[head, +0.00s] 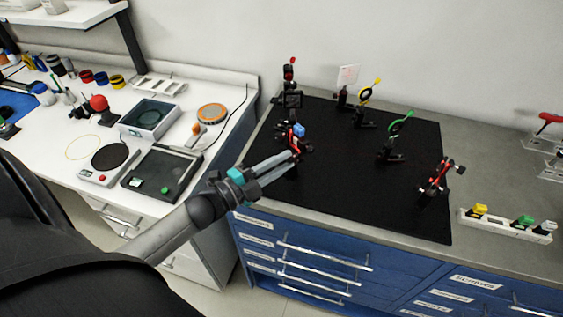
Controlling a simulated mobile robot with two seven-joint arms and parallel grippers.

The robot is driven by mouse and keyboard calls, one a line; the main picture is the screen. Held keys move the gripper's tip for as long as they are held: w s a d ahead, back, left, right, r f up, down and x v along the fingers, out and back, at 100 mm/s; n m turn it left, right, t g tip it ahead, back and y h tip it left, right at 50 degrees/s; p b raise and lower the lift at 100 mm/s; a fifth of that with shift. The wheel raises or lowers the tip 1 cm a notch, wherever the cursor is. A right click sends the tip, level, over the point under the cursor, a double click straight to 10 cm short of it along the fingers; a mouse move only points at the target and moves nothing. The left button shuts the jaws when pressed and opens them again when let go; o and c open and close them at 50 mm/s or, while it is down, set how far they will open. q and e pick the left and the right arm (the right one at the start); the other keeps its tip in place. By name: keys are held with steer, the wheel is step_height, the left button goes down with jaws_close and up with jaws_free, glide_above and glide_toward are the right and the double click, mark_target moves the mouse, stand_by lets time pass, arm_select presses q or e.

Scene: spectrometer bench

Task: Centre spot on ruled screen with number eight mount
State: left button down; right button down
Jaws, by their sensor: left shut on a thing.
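My left gripper (291,157) reaches in from the left over the front left of the black breadboard. Its fingers are shut on a small red-and-black mount (297,141) with a blue part on top. The fingers hide part of this mount. The ruled screen (347,75), a pale upright card on a black base, stands at the back of the board. No number eight or light spot is readable at this size. My right gripper is not in view.
Several mounts stand on the breadboard (330,190): a red-topped post with a dark square plate (292,98), a yellow ring mount (364,95), a green ring mount (400,123) and a red mount (437,180). The board's front middle is clear. A white rack (505,225) sits right.

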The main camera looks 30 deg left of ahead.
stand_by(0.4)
arm_select(q)
steer(key=c, duration=0.8)
jaws_free()
steer(key=shift+o, duration=0.2)
steer(key=shift+s, duration=0.1)
steer(key=b+v, duration=0.1)
steer(key=v, duration=1.4)
